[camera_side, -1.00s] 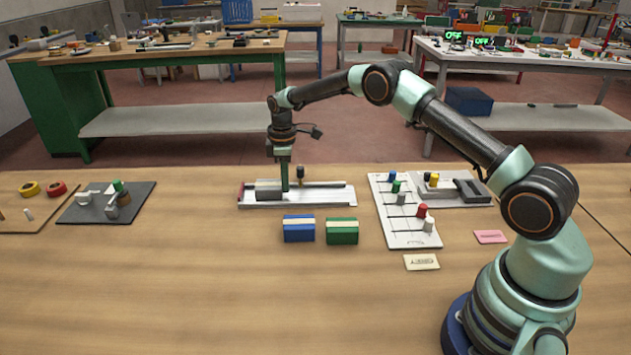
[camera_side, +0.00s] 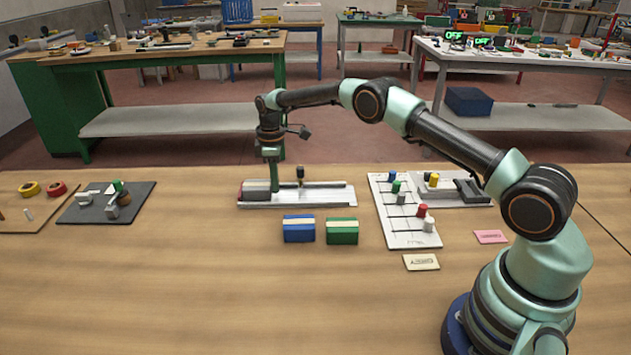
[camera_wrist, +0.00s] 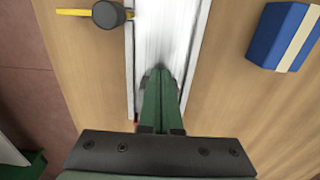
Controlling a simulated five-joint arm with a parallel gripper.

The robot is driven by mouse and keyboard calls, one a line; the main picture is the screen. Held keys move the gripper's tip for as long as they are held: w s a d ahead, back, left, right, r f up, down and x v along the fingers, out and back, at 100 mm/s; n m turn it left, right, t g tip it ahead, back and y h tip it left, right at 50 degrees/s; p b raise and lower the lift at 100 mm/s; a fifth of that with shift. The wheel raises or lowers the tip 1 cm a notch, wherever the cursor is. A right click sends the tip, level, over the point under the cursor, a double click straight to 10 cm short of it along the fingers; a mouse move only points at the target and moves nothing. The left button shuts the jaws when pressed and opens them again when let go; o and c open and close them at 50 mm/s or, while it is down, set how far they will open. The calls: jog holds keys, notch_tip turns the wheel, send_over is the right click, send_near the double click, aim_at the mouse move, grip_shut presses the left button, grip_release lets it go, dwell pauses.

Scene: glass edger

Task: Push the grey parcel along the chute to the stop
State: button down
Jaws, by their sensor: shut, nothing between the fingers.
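The white chute (camera_side: 325,197) lies on the wooden table and runs left to right in the side view. The grey parcel (camera_side: 256,191) sits in its left end, close to the reddish stop (camera_side: 240,192); I cannot tell whether they touch. My gripper (camera_side: 275,188) is shut and empty, pointing down into the chute at the parcel's right side, seemingly against it. In the wrist view my shut green fingers (camera_wrist: 160,80) reach down over the white chute floor (camera_wrist: 172,35). The parcel is hidden there behind the gripper.
A dark-knobbed post (camera_side: 300,175) stands just behind the chute. A blue box (camera_side: 299,229) and a green box (camera_side: 342,231) stand in front. A white board with coloured pegs (camera_side: 405,225) lies to the right. Free table lies left of the chute.

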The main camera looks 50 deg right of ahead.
jog(key=shift+s+d, duration=1.1)
jog(key=shift+s, duration=0.05)
jog(key=shift+s+d+r, duration=0.15)
jog(key=shift+d+r, duration=0.1)
jog(key=shift+r, duration=0.1)
jog(key=s+a+r+m+t, duration=0.1)
jog(key=s+r, duration=0.1)
jog(key=r, duration=0.7)
jog(key=s+a+r+m, duration=0.1)
jog(key=s+r, duration=0.1)
jog(key=r, duration=0.7)
jog(key=s+a+r+m+t, duration=0.2)
jog(key=s+r, duration=0.4)
jog(key=s, duration=0.1)
jog(key=s+a+m+t, duration=0.1)
jog(key=s+m, duration=0.1)
jog(key=s, duration=0.6)
jog(key=s+a+f+m+t, duration=0.1)
jog(key=s+m, duration=0.2)
jog(key=s, duration=0.5)
jog(key=shift+s+f+t, duration=0.15)
jog(key=shift+f+t, duration=0.15)
